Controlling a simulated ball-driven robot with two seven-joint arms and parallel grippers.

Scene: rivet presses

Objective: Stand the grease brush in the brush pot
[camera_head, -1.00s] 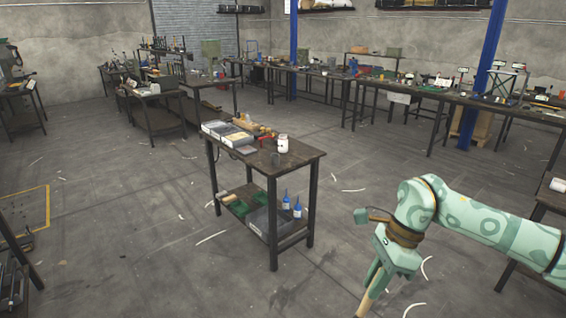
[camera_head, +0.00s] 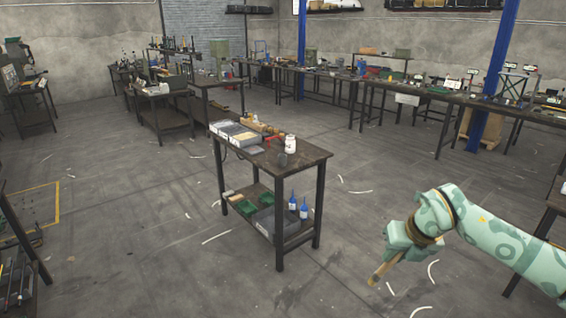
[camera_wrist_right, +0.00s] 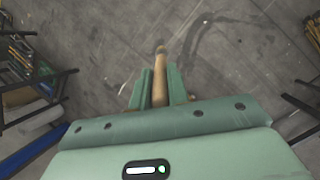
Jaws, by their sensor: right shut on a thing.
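My right gripper (camera_head: 400,254) is shut on the grease brush (camera_head: 381,272), out over open floor to the right of the small table. The brush's tan wooden handle points down and left. In the right wrist view, the brush (camera_wrist_right: 160,78) stands out between the two green fingers (camera_wrist_right: 160,92); its bristles cannot be made out. A small dark grey cup (camera_head: 283,159), which looks like the brush pot, stands near the front edge of the small table. The brush is well apart from it. My left gripper is not in view.
The small two-tier table (camera_head: 308,158) also holds a white jar (camera_head: 291,144) next to the cup and a grey parts tray (camera_head: 236,133). Blue bottles (camera_head: 304,209) stand on its lower shelf. Long workbenches (camera_head: 440,98) line the back. The floor around the table is clear.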

